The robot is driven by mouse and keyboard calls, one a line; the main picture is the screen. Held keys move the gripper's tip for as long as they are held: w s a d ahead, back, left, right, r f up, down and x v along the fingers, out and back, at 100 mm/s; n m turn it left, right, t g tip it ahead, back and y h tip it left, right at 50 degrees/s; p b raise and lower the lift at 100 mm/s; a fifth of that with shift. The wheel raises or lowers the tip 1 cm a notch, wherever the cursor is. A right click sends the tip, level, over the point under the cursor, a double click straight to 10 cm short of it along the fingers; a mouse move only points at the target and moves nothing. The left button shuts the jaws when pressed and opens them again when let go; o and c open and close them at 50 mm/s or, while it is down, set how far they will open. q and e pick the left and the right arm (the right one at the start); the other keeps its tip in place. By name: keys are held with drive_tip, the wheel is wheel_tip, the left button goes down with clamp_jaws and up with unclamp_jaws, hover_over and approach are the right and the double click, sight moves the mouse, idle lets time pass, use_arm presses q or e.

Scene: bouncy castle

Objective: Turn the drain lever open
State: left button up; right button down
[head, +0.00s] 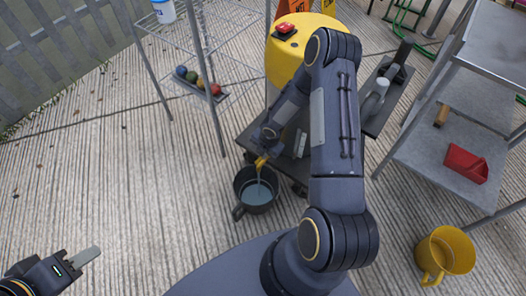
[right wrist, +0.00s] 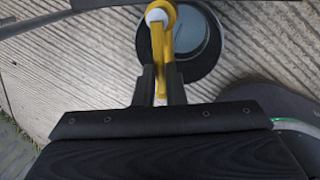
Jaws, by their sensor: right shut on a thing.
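The drain lever is yellow and shows in the right wrist view (right wrist: 160,50), with a pale round cap at its top. My right gripper (right wrist: 161,72) is shut on it, one dark finger on each side. In the head view the yellow lever (head: 261,163) shows just above a black bucket (head: 240,207), which holds bluish liquid. My right forearm and wrist cover part of the fitting behind the lever. My left gripper (head: 84,258) is at the lower left, far from the lever, and its finger gap cannot be made out.
A yellow drum (head: 283,62) with a red button stands behind my right arm. A wire rack (head: 215,135) with coloured balls is at the upper left. A metal shelf (head: 400,162) and a yellow mug (head: 462,250) are at the right. The left floor is clear.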

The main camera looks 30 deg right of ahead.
drive_tip(key=c, duration=1.5)
unclamp_jaws()
drive_tip(key=shift+s+d+r+p, duration=0.1)
drive_tip(key=shift+s+r+p, duration=0.3)
drive_tip(key=shift+r, duration=0.85)
drive_tip(key=shift+s+d+r+p, duration=0.15)
drive_tip(key=shift+r+p, duration=0.4)
drive_tip(key=shift+r, duration=0.75)
drive_tip(key=shift+s+d+r+p, duration=0.15)
drive_tip(key=shift+r+p, duration=0.35)
drive_tip(key=shift+r, duration=0.75)
